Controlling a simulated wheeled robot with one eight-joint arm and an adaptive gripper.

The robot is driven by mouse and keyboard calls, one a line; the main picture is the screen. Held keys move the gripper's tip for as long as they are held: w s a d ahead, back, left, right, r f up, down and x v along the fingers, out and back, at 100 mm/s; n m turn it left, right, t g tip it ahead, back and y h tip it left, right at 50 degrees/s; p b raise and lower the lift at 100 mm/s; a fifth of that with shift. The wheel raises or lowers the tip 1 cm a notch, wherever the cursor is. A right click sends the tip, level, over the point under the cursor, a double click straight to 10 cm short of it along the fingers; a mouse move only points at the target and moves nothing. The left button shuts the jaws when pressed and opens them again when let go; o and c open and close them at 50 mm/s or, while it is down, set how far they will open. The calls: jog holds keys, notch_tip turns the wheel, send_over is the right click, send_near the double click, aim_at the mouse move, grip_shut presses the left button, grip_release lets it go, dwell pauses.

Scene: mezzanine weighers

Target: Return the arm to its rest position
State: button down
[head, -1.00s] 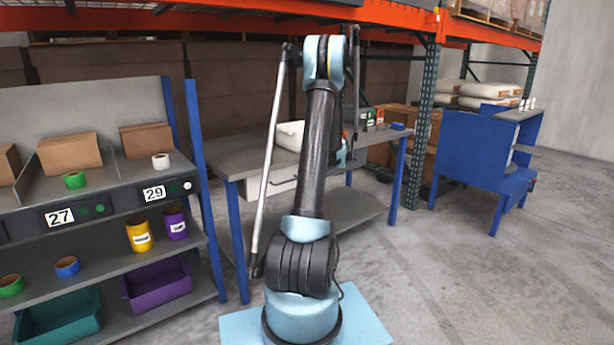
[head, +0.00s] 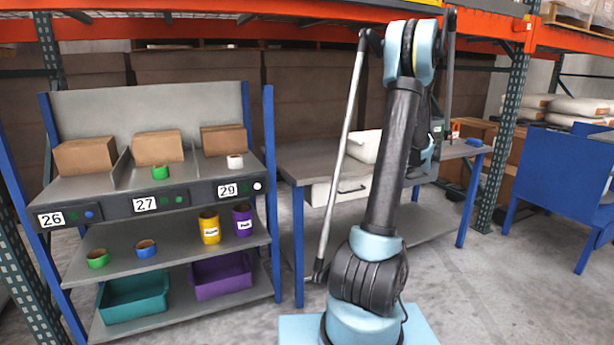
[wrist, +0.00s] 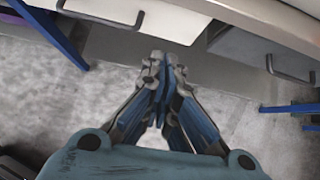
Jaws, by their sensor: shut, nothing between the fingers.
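My gripper (wrist: 162,82) shows in the wrist view with its fingers together and nothing between them. It points down over the concrete floor, close to the front of a bench with drawers. In the head view my arm stands raised in front of the grey bench (head: 300,160), and the arm hides most of the gripper.
A shelf rack (head: 110,205) on the left holds cardboard boxes (head: 158,147), tape rolls, a teal bin (head: 133,297) and a purple bin (head: 222,275). A blue desk (head: 560,165) stands at the right. Bare floor (head: 490,290) lies between the bench and the desk.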

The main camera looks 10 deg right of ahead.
jog(key=s+a+r+n+g, duration=0.2)
jog(key=s+a+r+n, duration=0.1)
jog(key=s+a+n, duration=0.65)
jog(key=s+a+r+n+g, duration=0.2)
jog(key=s+a+r+n, duration=0.3)
jog(key=s+a, duration=0.75)
jog(key=s+a+f+n+h, duration=0.1)
jog(key=s+a+f+n, duration=0.2)
jog(key=s+n, duration=0.3)
jog(key=s+a+f+n+g+h, duration=0.1)
jog(key=s+n, duration=0.4)
jog(key=s, duration=0.5)
jog(key=s+a+f+n+g, duration=0.1)
jog(key=s+a+f+n, duration=0.3)
jog(key=s+f+n, duration=0.2)
jog(key=shift+s+a+n+h, duration=0.35)
jog(key=shift+s+h, duration=0.05)
jog(key=shift+s, duration=0.85)
